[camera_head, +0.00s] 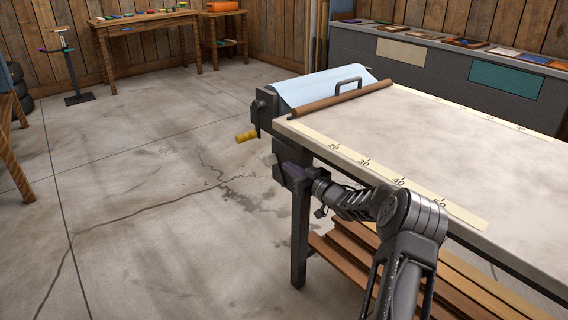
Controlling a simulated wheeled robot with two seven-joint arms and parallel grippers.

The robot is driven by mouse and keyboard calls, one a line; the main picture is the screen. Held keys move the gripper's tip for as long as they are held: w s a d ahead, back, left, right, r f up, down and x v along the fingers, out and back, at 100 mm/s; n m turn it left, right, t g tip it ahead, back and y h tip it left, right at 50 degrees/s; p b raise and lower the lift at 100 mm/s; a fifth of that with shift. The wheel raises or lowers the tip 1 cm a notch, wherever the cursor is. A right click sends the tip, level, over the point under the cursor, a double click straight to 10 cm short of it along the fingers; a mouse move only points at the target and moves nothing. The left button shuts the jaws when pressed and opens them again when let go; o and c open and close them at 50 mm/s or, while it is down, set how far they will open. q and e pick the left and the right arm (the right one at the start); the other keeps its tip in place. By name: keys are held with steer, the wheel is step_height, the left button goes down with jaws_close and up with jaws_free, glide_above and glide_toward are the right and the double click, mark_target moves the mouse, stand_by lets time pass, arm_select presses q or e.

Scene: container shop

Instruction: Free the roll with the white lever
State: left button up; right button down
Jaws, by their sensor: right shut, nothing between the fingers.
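A light blue roll (322,87) lies across the left end of the worktable, behind a wooden bar (340,100) with a dark handle. A small pale piece (278,174), which may be the white lever, shows at the table's left corner, below the roll's dark end bracket (268,106). My right gripper (288,173) is at this corner, shut and empty, close beside the pale piece. I cannot tell whether they touch. The gripper's tips are small and dark against the bracket. My left gripper is out of view.
Wooden slats (345,262) form a shelf below.

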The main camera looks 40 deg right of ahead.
steer(key=s, duration=0.3)
steer(key=shift+s, duration=0.3)
steer(key=shift+a, duration=0.1)
steer(key=w+a+f+m+g+y, duration=0.1)
steer(key=a+f+m+g, duration=0.1)
steer(key=a+f, duration=0.85)
steer(key=w+a+f+m+g+y, duration=0.1)
steer(key=a+f+g, duration=0.2)
steer(key=a+f, duration=0.8)
steer(key=s+a+f+g+y, duration=0.1)
steer(key=s+a+f+g, duration=0.35)
steer(key=s+a, duration=0.65)
steer(key=s+a+f+g+y, duration=0.25)
steer(key=s+a+f, duration=0.4)
steer(key=a, duration=0.75)
steer(key=s+a+n+g+h, duration=0.1)
steer(key=s+a+g, duration=0.15)
steer(key=s, duration=0.65)
steer(key=s+a+g, duration=0.2)
steer(key=s+a, duration=0.1)
steer(key=s, duration=0.5)
step_height(320, 180, up, 24)
steer(key=s+a+p, duration=0.1)
steer(key=p, duration=2.4)
steer(key=shift+s, duration=0.15)
